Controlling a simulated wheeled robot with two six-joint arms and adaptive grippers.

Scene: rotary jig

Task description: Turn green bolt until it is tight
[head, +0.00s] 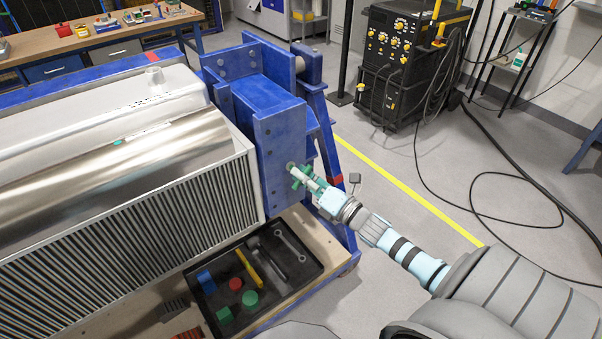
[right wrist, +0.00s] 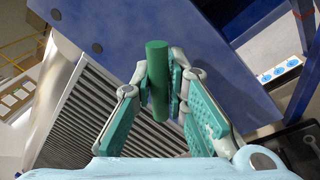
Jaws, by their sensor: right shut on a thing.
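The green bolt (right wrist: 158,88) shows as a plain green cylinder in the middle of the right wrist view. In the head view my right gripper (head: 302,177) is at the lower part of the blue jig frame (head: 279,140), right of the finned silver unit. There the bolt is too small to tell from the teal finger pads. Where the bolt meets the frame is not clear. My left gripper is not in view.
A black tray (head: 219,309) with a wrench, a yellow-handled tool and coloured pieces lies below the jig. The finned silver unit (head: 150,215) fills the left. A welding machine (head: 398,62) with cables stands behind. Open floor lies to the right.

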